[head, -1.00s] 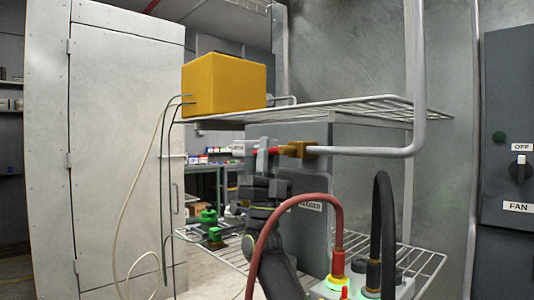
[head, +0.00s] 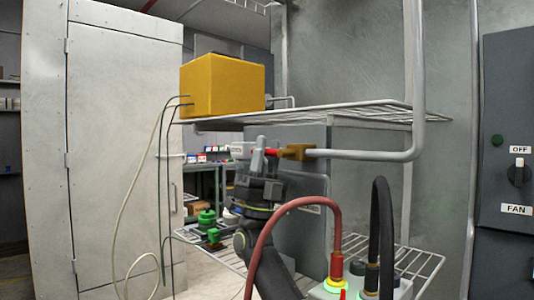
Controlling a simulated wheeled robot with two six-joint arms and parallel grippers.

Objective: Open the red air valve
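The red valve handle (head: 272,153) shows as a short red piece beside a brass valve body (head: 297,152), at the end of a grey pipe below the wire shelf. My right gripper (head: 260,158) is at the handle's left end, with a light grey finger upright in front of it. The finger hides part of the handle. I cannot tell whether the fingers close on the handle or only stand beside it. My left gripper is not in view.
A yellow box (head: 223,86) sits on the upper wire shelf (head: 350,113). A red hose (head: 290,208) and a black hose (head: 384,205) arch up in front, near my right arm. A fan switch (head: 518,172) is on the right panel. Green parts (head: 207,218) lie at lower left.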

